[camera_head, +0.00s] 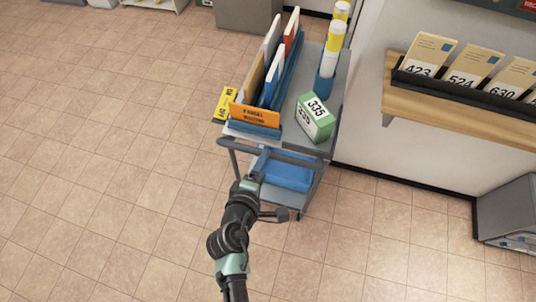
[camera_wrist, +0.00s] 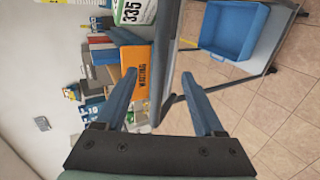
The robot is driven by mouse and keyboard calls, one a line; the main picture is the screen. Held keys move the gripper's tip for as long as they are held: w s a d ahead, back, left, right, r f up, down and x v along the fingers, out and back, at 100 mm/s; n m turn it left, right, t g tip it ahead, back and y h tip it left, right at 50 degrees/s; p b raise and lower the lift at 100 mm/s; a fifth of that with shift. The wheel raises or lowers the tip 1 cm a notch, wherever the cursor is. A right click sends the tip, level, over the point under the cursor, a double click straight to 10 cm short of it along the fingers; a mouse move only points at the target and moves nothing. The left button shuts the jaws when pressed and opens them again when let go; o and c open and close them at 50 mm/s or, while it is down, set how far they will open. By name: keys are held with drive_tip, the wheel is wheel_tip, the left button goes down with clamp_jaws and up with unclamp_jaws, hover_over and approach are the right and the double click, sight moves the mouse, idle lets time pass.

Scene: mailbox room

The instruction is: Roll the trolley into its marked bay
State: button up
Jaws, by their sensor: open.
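The trolley (camera_head: 299,88) is grey, with two shelves, and stands near the right-hand wall in the head view. Its dark push handle (camera_head: 270,152) is on the end nearest me. My gripper (camera_head: 252,182) is just in front of that end, close to the handle. In the wrist view my gripper (camera_wrist: 158,78) is open, and the handle bar (camera_wrist: 168,75) runs in line with the gap between the fingers. I cannot tell whether it lies between the fingertips or just beyond them. No floor marking of the bay can be made out.
A wall shelf (camera_head: 480,115) holds numbered cards. A grey cabinet (camera_head: 508,210) stands at right. Tiled floor (camera_head: 100,150) is clear at left.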

drive_tip(key=shift+b+x, duration=1.4)
drive_tip(key=shift+x, duration=2.05)
clamp_jaws()
